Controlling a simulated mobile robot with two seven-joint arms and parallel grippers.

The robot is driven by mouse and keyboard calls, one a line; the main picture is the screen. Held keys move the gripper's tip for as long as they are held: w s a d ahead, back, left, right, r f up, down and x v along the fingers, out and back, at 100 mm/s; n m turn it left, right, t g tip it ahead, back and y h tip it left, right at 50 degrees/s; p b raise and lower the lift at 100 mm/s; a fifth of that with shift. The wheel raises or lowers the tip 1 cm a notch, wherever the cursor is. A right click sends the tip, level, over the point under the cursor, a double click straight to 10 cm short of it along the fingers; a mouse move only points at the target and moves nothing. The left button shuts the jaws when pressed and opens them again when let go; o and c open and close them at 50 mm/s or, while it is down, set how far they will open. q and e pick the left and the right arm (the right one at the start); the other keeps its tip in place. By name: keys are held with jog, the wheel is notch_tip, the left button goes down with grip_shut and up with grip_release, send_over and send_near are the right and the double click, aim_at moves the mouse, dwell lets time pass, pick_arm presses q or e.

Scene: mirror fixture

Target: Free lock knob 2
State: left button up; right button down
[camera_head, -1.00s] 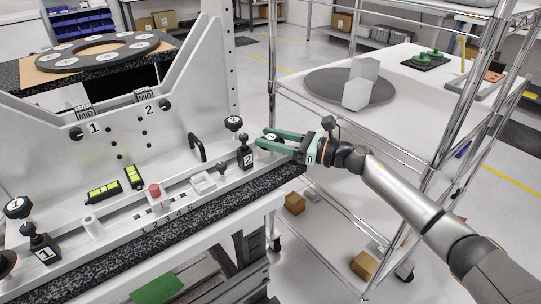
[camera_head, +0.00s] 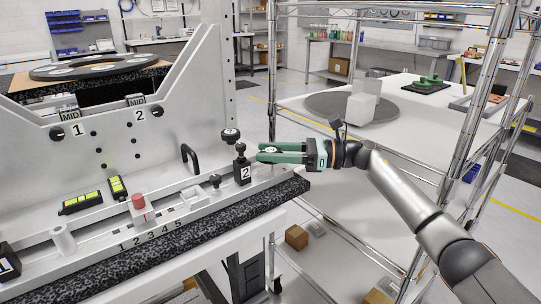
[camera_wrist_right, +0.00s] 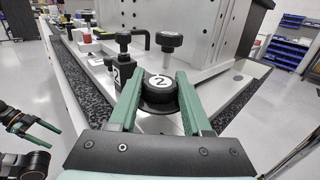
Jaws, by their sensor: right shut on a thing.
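Lock knob 2 is a round black knob with a white "2" cap, between the fingers of my right gripper in the wrist view (camera_wrist_right: 161,88). My right gripper (camera_head: 270,153) has both green fingers against the knob's sides, at the right end of the fixture. In the head view the fingers hide most of the knob. Beside it stands a black block marked 2 (camera_head: 243,174) with a knob on top. My left gripper (camera_wrist_right: 34,127) shows at the lower left of the wrist view, fingers apart and empty.
Another black knob on a stem (camera_head: 231,136) rises just behind the block. A black handle (camera_head: 190,160), a red-topped part (camera_head: 139,203) and yellow-green vials (camera_head: 82,203) sit along the fixture. A wire rack with a white tabletop (camera_head: 424,112) stands to the right.

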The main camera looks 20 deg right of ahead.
aim_at(270, 150)
jog(key=shift+c, duration=1.7)
grip_release()
notch_tip(270, 150, up, 3)
jog(key=shift+r, duration=0.2)
jog(key=s+a+r+p, duration=0.1)
jog(key=s+a+r, duration=0.3)
jog(key=s+r, duration=0.5)
jog(key=s, duration=0.4)
jog(key=shift+s+r, duration=0.25)
jog(key=shift+r, duration=0.05)
